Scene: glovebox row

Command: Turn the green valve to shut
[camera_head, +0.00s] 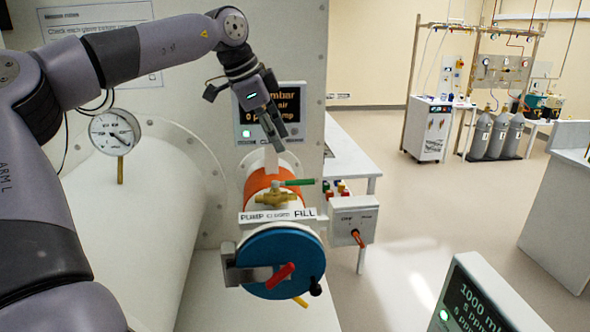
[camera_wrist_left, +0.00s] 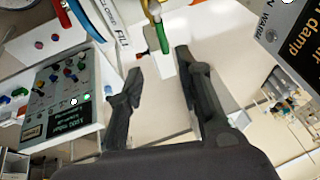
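The green valve handle (camera_head: 294,183) points right from its brass valve body (camera_head: 273,197) on top of the orange cylinder, towards the FILL end of the label plate (camera_head: 277,215). In the left wrist view the green handle (camera_wrist_left: 162,38) hangs from the brass body near the top, a little beyond the fingertips. My left gripper (camera_head: 276,138) is above the valve and apart from it. In the left wrist view its two fingers (camera_wrist_left: 160,63) are spread with nothing between them. My right gripper is not in view.
A blue round door (camera_head: 278,258) with a red handle is below the valve. A pressure display (camera_head: 278,110) stands behind my gripper. A grey switch box (camera_head: 350,222) is to the right. A dial gauge (camera_head: 114,132) stands on the left. Open floor lies further right.

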